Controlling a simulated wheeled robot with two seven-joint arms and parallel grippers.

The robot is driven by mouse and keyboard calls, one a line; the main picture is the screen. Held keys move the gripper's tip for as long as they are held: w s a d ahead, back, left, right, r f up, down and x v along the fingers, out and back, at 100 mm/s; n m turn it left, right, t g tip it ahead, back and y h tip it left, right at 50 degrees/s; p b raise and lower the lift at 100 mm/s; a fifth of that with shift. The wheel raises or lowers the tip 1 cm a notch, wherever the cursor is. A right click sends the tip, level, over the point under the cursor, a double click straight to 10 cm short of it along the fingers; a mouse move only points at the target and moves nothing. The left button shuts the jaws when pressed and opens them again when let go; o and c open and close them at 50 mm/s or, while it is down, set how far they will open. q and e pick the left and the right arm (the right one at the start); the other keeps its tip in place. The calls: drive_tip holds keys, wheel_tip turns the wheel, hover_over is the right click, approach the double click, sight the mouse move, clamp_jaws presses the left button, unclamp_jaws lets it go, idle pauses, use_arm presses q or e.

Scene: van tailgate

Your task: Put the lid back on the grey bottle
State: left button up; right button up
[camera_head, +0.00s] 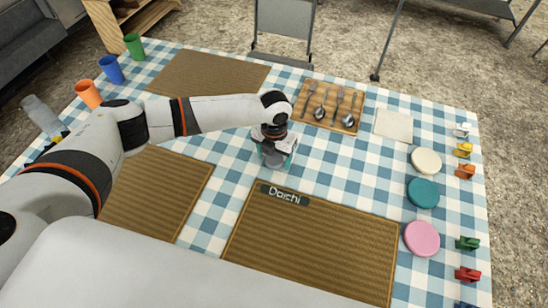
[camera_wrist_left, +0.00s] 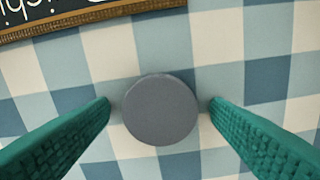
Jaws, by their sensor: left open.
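A grey round disc (camera_wrist_left: 160,109), which looks like the lid, lies on the checked tablecloth in the left wrist view. It also shows in the head view (camera_head: 273,161), partly covered by my gripper. My left gripper (camera_head: 274,154) points down above it. Its teal fingers (camera_wrist_left: 160,108) are open, one on each side of the disc, with a gap on both sides. A pale grey, see-through bottle-like thing (camera_head: 41,114) is at the left table edge, partly behind my left arm. I cannot tell whether it is the grey bottle. My right gripper is not in view.
A wooden tray with cutlery (camera_head: 304,112) is just behind the gripper. The "Daichi" placemat (camera_head: 310,240) lies in front. Orange, blue and green cups (camera_head: 111,69) stand at the back left. Coloured discs (camera_head: 423,193) and clips (camera_head: 467,243) line the right side.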

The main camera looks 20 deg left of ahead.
sight(274, 158)
use_arm(q)
drive_tip(key=c, duration=1.1)
drive_tip(key=shift+o, duration=0.2)
wheel_tip(274, 158, up, 10)
